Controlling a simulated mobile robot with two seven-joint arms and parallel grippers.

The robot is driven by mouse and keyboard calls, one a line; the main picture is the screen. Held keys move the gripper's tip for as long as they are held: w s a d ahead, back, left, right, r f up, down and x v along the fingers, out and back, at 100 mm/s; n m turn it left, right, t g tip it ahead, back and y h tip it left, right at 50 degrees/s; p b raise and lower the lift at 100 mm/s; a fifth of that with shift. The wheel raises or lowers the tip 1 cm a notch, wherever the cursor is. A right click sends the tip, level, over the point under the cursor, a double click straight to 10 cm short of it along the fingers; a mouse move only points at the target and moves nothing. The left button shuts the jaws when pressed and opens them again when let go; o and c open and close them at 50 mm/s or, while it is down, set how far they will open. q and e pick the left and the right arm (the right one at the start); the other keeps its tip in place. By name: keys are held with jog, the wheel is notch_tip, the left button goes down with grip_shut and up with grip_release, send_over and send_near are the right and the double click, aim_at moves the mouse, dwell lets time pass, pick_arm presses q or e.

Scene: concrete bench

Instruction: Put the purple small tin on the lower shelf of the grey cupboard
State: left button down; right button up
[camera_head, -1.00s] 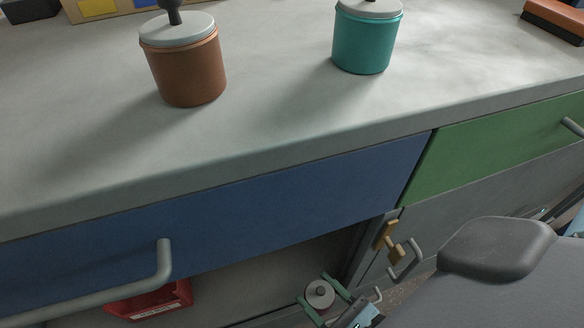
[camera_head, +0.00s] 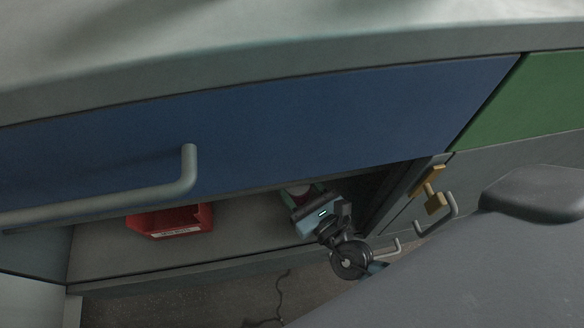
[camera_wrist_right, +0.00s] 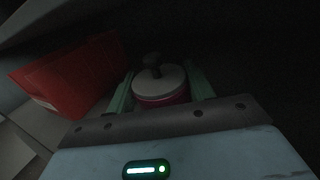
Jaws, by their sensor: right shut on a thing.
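My right gripper (camera_head: 303,190) reaches into the open grey cupboard under the blue drawer. In the right wrist view the gripper (camera_wrist_right: 161,92) is shut on the purple small tin (camera_wrist_right: 160,99). The tin has a pale grey lid with a dark knob, and its body looks dark pink in the dim light. In the head view the tin is mostly hidden by the gripper. The grey cupboard's shelf (camera_head: 245,225) lies beneath the gripper; I cannot tell whether the tin touches it. My left gripper is not in view.
A red bin (camera_head: 170,221) stands on the shelf left of the tin, also in the right wrist view (camera_wrist_right: 70,76). The blue drawer (camera_head: 300,130) with its bar handle (camera_head: 120,197) hangs above. A gold padlock (camera_head: 436,203) is at the right. The shelf between bin and gripper looks clear.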

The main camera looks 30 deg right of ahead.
jog(key=shift+w+a, duration=0.1)
jog(key=shift+w, duration=0.8)
jog(key=shift+f+b, duration=1.5)
jog(key=shift+f, duration=0.35)
jog(key=o, duration=1.1)
jog(key=shift+f, duration=0.1)
jog(key=shift+c, duration=0.2)
jog(key=s+p, duration=0.1)
jog(key=s, duration=0.3)
jog(key=s+d+p, duration=0.1)
jog(key=s, duration=0.3)
jog(key=s+p, duration=0.1)
jog(key=s, duration=0.3)
jog(key=shift+d, duration=0.2)
